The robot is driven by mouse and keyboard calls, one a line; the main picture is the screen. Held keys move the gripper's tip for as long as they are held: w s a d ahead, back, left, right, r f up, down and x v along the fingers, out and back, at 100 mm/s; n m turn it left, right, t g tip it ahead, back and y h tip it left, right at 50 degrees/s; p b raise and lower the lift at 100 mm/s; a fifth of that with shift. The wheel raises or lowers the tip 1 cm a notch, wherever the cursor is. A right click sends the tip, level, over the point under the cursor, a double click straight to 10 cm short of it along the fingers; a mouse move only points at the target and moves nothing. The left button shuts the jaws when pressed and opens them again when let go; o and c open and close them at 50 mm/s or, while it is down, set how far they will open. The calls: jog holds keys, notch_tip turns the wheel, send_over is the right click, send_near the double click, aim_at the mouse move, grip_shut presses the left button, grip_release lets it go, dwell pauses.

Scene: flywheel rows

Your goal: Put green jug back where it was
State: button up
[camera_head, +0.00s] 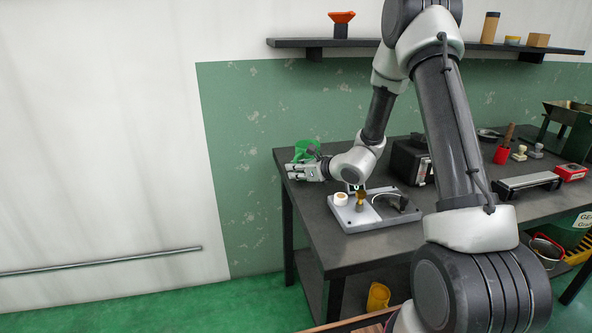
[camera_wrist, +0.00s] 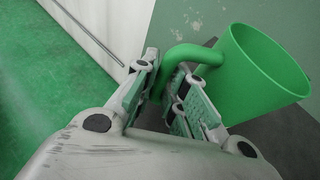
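The green jug (camera_head: 306,149) is at the back left corner of the dark workbench. My gripper (camera_head: 300,171) is at its near side and covers its lower part. In the wrist view the jug (camera_wrist: 258,75) is to the right, with its open mouth facing up and right. Its curved handle passes between the two fingers of my gripper (camera_wrist: 166,82). The fingers are close together, with the handle filling the gap near their tips. I cannot tell whether the jug's base touches the bench.
A wall shelf (camera_head: 345,43) runs above. A yellow jug (camera_head: 378,296) is beneath the bench. The floor left of the bench is clear.

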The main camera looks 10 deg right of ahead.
jog(key=shift+o, duration=1.1)
